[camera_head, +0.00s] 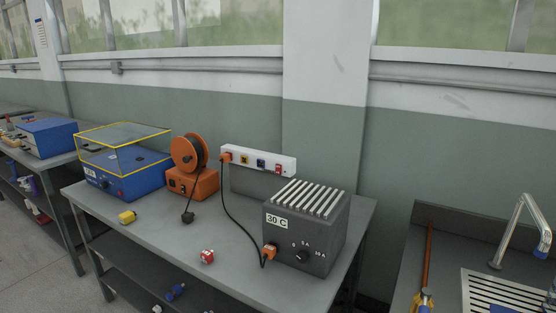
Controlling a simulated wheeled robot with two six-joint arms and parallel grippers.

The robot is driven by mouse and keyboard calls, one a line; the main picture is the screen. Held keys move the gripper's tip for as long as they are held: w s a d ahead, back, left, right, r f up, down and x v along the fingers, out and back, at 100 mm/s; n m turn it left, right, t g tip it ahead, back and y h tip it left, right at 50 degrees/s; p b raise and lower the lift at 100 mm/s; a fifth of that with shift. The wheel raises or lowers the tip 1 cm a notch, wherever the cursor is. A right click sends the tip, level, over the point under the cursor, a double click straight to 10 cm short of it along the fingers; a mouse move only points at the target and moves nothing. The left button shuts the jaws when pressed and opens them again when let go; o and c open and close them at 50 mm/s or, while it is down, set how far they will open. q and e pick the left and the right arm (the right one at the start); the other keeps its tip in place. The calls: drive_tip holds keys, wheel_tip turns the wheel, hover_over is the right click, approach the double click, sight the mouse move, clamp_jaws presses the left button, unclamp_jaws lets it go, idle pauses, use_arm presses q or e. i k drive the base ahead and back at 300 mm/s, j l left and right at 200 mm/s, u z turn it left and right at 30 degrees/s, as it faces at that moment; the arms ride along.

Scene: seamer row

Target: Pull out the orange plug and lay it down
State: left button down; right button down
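An orange plug (226,157) sits at the left end of a white socket strip (262,162) at the back of the grey workbench (228,272). A black cable (232,213) hangs from it and curves down over the bench. The cable's other end reaches an orange connector (269,251) on the front of a dark grey box (312,247) marked "30 C". Both orange ends appear seated. Neither of my grippers shows in the head view.
A yellow plug (127,217), a black plug (187,217) and a red plug (207,256) lie loose on the bench. An orange reel (188,153) and a blue unit (128,174) stand at the back left. The front middle of the bench is mostly clear. A sink (506,291) is at right.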

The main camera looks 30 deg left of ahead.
sight(226, 158)
drive_tip(key=i+j+z, duration=0.1)
drive_tip(key=j, duration=0.7)
drive_tip(key=i+j, duration=0.1)
drive_tip(key=j, duration=0.75)
drive_tip(key=j+z, duration=0.15)
drive_tip(key=j, duration=0.65)
drive_tip(key=i, duration=0.05)
